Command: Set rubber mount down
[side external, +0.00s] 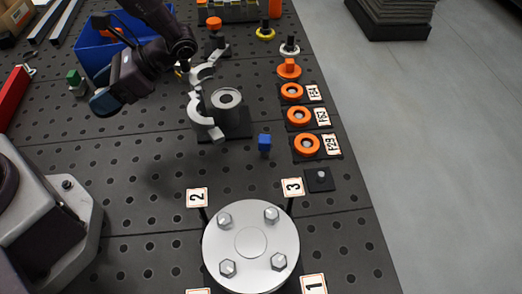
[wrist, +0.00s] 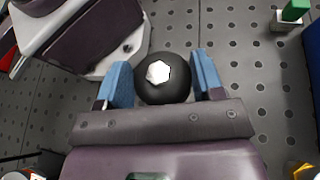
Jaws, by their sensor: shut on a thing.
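In the wrist view, the rubber mount (wrist: 165,92) is a round black body with a pale hexagonal metal piece in its middle. It sits between the two blue fingers of my gripper (wrist: 163,80), which are shut on it. In the side external view, my gripper (side external: 104,102) is at the upper left, over the pegboard table beside the blue bin. The height of the mount above the table cannot be told.
A blue bin (side external: 93,55) stands behind my gripper. A grey clamp fixture (side external: 233,120) holds a cylinder to its right. A blue block (side external: 264,142), orange rings (side external: 307,145) and a bolted flange (side external: 251,270) lie further right and front. Pegboard between gripper and flange is clear.

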